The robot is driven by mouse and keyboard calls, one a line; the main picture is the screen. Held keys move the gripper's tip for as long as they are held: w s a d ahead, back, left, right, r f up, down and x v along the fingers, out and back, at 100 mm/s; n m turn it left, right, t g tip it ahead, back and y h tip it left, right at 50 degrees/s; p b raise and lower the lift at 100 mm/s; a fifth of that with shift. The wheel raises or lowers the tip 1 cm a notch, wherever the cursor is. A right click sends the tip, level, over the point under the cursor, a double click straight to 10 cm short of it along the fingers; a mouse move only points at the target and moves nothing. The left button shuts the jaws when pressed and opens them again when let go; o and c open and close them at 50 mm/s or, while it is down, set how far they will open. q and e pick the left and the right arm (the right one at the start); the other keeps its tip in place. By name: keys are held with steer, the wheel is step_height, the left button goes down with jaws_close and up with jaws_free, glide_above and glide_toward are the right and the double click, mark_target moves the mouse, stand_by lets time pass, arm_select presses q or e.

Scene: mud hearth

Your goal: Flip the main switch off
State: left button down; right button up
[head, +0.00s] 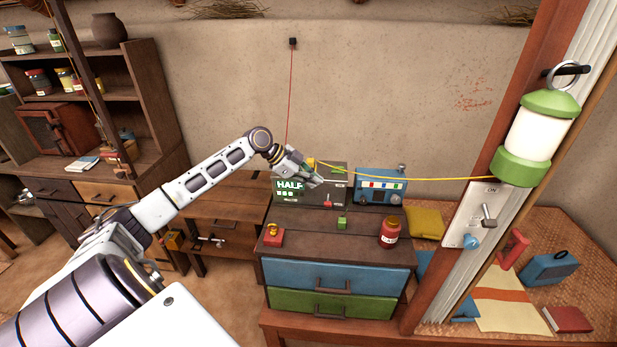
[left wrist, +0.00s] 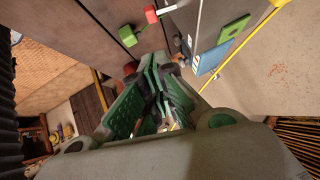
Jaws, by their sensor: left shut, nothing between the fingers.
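A pale switch panel (head: 463,218) is on the wooden post at the right, with "ON" at its top. Its grey lever (head: 488,215) points up toward that word, above a blue knob (head: 472,241). A grey box (head: 310,186) on the chest reads "HALF" and has a red-tipped lever (head: 327,200); a red-tipped lever (left wrist: 153,14) also shows in the left wrist view. No label tells me which is the main switch. My left gripper (head: 319,183) is shut and empty, in front of the grey box; its fingers (left wrist: 158,75) also show in the wrist view. My right gripper is not in view.
A blue device (head: 381,186) stands beside the grey box. A yellow cable (head: 420,179) runs toward the green-and-white lantern (head: 538,135) on the post.

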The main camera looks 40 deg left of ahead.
arm_select(q)
steer(key=d+f, duration=0.1)
steer(key=p, duration=0.2)
glide_above(328, 200)
steer(key=s+d, duration=0.1)
steer(key=s, duration=0.2)
step_height(328, 200, down, 6)
steer(key=r, duration=0.1)
steer(key=shift+w+a+f, duration=0.1)
steer(key=shift+w+f, duration=0.05)
steer(key=shift+f, duration=0.5)
steer(key=shift+w+f, duration=0.15)
steer(key=shift+f, duration=0.45)
steer(key=shift+f, duration=0.15)
steer(key=shift+s+f+m+t+y+b, duration=0.15)
steer(key=shift+f+m+t+y+b, duration=0.2)
steer(key=shift+f+b, duration=0.65)
steer(key=shift+s+b, duration=0.15)
steer(key=shift+b, duration=0.2)
steer(key=shift+s+f, duration=0.1)
steer(key=shift+f, duration=0.05)
steer(key=shift+r+p, duration=0.35)
